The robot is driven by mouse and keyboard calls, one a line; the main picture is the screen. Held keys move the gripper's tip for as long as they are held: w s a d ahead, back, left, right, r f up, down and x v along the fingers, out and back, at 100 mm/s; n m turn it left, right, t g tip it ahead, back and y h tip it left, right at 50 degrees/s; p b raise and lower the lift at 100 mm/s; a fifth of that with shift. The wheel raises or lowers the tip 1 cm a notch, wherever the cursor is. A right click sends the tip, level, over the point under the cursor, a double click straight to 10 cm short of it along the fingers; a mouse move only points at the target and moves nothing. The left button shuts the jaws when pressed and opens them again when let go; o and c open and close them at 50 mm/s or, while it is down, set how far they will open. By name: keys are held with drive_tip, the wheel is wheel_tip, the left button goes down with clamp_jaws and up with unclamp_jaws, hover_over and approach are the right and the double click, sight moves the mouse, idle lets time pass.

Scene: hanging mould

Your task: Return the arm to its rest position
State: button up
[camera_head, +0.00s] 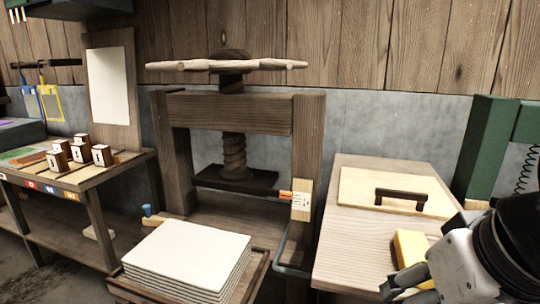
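My gripper (406,284) is at the lower right, low over the pale wooden table, with my dark wrist behind it. Its grey fingers are partly cut off by the picture's lower edge, so their opening is unclear. A yellow block (412,246) is right beside the fingers on the table. I cannot tell whether the fingers touch it. A yellow-framed mould (50,103) and a blue-framed one (31,101) hang from a dark rail (52,64) at the far left, well away from my gripper.
The pale table (350,250) carries a board with a dark handle (401,197). A wooden screw press (232,115) stands mid-view, with a stack of white sheets (190,255) in front. Several small wooden blocks (80,150) sit on the left bench. A green post (483,150) stands at right.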

drive_tip(key=s+f+g+b, duration=0.5)
drive_tip(key=s+f+b, duration=0.45)
drive_tip(key=f, duration=0.55)
wheel_tip(320, 180, up, 16)
drive_tip(key=w+t+p, duration=0.1)
drive_tip(key=p, duration=1.3)
drive_tip(key=shift+w+d+f+t+p, duration=0.15)
drive_tip(key=shift+w+d+t+p, duration=0.15)
drive_tip(key=shift+t+p, duration=0.1)
drive_tip(key=r+p, duration=0.4)
drive_tip(key=s+r+t+p, duration=0.1)
drive_tip(key=r+p, duration=0.2)
drive_tip(key=r, duration=0.1)
drive_tip(key=r+t+p, duration=0.1)
drive_tip(key=r+p, duration=0.3)
drive_tip(key=r, duration=0.1)
drive_tip(key=shift+s+p, duration=0.15)
drive_tip(key=shift+p, duration=0.2)
drive_tip(key=shift+c, duration=0.3)
